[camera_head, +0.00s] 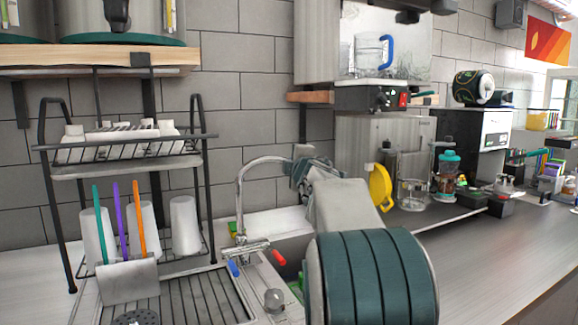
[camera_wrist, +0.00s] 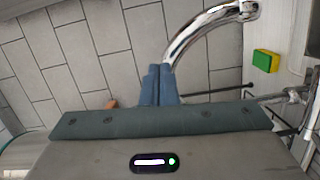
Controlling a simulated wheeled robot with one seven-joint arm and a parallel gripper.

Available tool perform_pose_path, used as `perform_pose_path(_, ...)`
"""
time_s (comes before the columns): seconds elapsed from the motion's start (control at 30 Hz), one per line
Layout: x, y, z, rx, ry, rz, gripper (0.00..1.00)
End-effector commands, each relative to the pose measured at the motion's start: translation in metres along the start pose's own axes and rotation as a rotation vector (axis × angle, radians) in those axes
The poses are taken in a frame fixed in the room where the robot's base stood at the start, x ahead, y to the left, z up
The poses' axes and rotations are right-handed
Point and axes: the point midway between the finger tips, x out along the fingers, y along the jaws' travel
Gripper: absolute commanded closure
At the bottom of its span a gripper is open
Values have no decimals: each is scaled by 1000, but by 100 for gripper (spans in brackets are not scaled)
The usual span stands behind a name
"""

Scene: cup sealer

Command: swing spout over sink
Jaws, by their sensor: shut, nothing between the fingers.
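The chrome spout (camera_head: 241,196) rises from the faucet base behind the sink and arches to the right in the head view. Its far end is hidden by my gripper. The faucet has a blue-tipped handle (camera_head: 233,268) and a red-tipped handle (camera_head: 279,257). In the wrist view the curved spout (camera_wrist: 197,35) runs from the fingertips up to the right. My gripper (camera_wrist: 160,72) is shut, its two blue fingers together and nothing held between them. The fingertips are at or very near the spout; contact is unclear. My gripper (camera_head: 302,172) is partly hidden in the head view. The sink (camera_head: 292,248) is mostly hidden by my arm.
A black dish rack (camera_head: 128,167) with white cups stands left of the faucet. A green-yellow sponge (camera_wrist: 265,61) lies near the spout's base. A yellow round object (camera_head: 380,187) and a clear jug (camera_head: 412,194) stand to the right. The right counter front (camera_head: 500,255) is clear.

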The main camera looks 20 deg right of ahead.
Motion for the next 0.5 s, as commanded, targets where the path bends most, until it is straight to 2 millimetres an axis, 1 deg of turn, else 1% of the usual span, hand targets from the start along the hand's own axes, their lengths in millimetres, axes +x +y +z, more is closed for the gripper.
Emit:
perform_pose_path(0.03, -10, 1, -14, -1, 14, 6, 100)
perform_pose_path(0.07, -15, 3, -16, -2, 14, 7, 100)
perform_pose_path(0.1, -18, 7, -4, -3, 10, 3, 100)
perform_pose_path(0.3, -40, 10, 35, -5, 14, 2, 100)
perform_pose_path(0.5, -53, 12, 60, -4, 18, 3, 100)
